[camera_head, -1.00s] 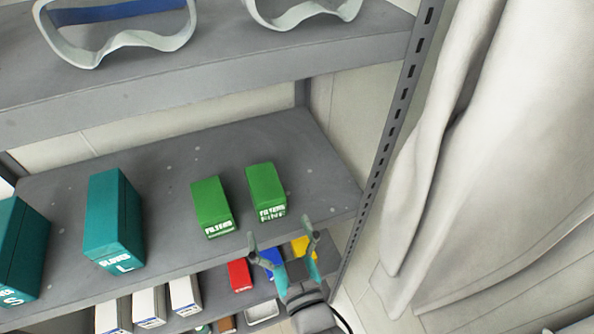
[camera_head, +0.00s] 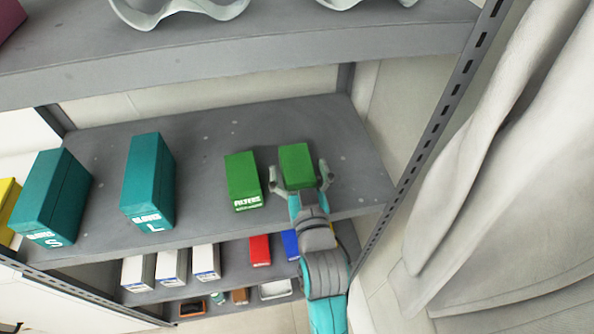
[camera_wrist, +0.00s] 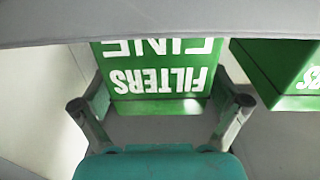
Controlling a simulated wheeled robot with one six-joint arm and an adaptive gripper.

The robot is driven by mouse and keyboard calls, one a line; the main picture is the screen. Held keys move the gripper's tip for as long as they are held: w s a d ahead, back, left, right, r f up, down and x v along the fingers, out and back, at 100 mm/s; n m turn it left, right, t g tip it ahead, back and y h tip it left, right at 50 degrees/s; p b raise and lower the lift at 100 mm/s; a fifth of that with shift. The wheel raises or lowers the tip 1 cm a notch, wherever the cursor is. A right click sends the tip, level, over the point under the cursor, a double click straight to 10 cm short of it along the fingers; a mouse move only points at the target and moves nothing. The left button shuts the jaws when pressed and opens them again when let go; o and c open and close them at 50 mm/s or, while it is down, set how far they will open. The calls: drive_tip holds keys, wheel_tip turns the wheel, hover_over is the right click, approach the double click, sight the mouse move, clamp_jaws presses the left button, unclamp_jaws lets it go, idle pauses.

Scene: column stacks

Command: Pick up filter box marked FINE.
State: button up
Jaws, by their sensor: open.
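The green filter box marked FINE (camera_head: 296,166) stands on the middle shelf, on the right of two green boxes. In the wrist view its label (camera_wrist: 160,78) reads FILTERS FINE upside down. My gripper (camera_head: 300,180) is open, with one finger on each side of this box near its front. In the wrist view my gripper (camera_wrist: 160,108) shows the fingers apart with the box front between and beyond them; I cannot tell whether either finger touches it. The other green filter box (camera_head: 242,181) stands just to the left, and its edge also shows in the wrist view (camera_wrist: 275,70).
Teal glove boxes marked L (camera_head: 148,180) and S (camera_head: 52,198) stand further left on the middle shelf (camera_head: 205,145). The upper shelf (camera_head: 250,60) holds goggles. A slotted post (camera_head: 440,120) and a pale curtain (camera_head: 500,150) are at right. Small boxes fill the lower shelf.

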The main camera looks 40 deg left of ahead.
drive_tip(key=shift+w+a, duration=0.2)
drive_tip(key=shift+a, duration=0.05)
drive_tip(key=c, duration=1.3)
drive_tip(key=shift+o, duration=0.2)
